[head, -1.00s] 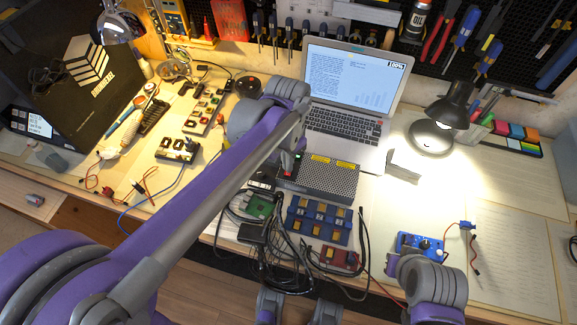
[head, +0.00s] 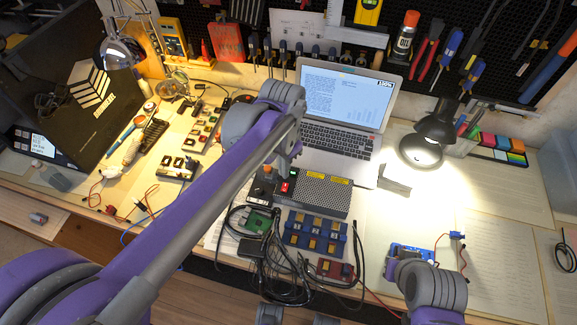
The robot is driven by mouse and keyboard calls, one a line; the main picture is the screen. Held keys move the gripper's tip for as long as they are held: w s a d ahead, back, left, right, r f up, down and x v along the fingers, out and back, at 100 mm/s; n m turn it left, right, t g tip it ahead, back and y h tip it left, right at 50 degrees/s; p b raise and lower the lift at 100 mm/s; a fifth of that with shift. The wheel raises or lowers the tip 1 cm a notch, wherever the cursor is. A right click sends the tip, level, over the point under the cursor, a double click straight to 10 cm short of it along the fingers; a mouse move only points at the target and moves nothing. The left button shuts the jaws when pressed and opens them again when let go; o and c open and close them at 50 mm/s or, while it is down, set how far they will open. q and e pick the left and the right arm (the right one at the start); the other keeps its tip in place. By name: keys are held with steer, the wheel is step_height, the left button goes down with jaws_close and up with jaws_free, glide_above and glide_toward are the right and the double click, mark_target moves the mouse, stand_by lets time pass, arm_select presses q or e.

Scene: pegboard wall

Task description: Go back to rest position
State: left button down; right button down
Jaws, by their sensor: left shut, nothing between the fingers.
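My left arm reaches in from the lower left across the bench. My left gripper (head: 284,163) is small and partly hidden behind its wrist. Part of my right arm shows at the lower right, in front of a small blue device (head: 405,252). My right gripper is out of view.
An open laptop (head: 344,143) stands behind the box. A lit lamp (head: 437,128) is to its right. Black cables (head: 275,270) and a blue block (head: 316,233) lie in front. Circuit boards and a black case (head: 75,95) fill the left. Papers cover the right side.

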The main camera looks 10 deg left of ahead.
arm_select(q)
steer(key=s+a+n+t+p, duration=0.2)
steer(key=s+a+n, duration=0.1)
steer(key=s, duration=0.4)
steer(key=s+a+n+t+p, duration=0.2)
steer(key=s+a+n+t, duration=0.1)
steer(key=s, duration=0.4)
steer(key=shift+a+f, duration=0.25)
steer(key=shift+a, duration=0.1)
